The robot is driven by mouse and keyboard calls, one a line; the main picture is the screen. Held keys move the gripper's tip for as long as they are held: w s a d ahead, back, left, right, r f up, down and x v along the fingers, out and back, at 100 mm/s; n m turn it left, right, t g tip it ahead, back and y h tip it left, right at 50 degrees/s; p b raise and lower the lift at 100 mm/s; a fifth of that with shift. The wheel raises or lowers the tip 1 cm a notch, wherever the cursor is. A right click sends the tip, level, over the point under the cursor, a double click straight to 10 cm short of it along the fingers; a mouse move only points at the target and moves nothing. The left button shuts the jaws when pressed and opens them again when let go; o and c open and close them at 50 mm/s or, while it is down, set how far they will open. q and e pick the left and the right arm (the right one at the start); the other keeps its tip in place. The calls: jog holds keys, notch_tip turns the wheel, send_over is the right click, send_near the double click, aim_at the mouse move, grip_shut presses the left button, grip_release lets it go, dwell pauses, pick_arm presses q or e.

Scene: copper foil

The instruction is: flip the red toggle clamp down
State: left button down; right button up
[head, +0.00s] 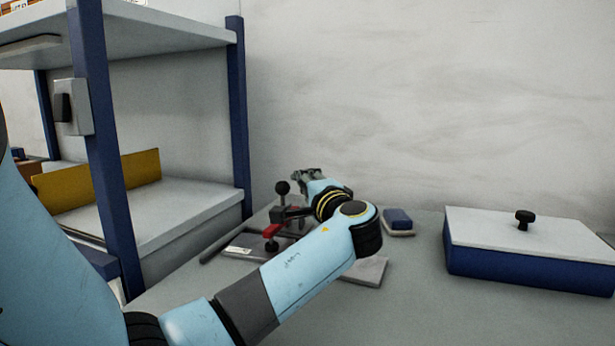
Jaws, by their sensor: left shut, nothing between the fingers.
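The red toggle clamp (270,231) stands on a flat plate (245,247) on the table, with red parts low down and a black ball knob (282,187) standing up at its top. My left arm reaches in from the lower left and hides part of the clamp's right side. My left gripper (302,174) is shut and empty, just right of the black knob and slightly above it in the picture. I cannot tell whether it touches the knob. My right gripper is not in view.
A blue box with a white lid and black knob (525,218) stands at the right. A small blue block on a pale base (398,220) lies behind my wrist. A shelf with blue posts (238,120) rises at the left. Table between wrist and box is clear.

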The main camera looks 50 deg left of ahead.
pick_arm(q)
jog(key=shift+s+d+f, duration=0.2)
jog(key=shift+s, duration=0.15)
jog(key=shift+f, duration=0.1)
dwell(0.5)
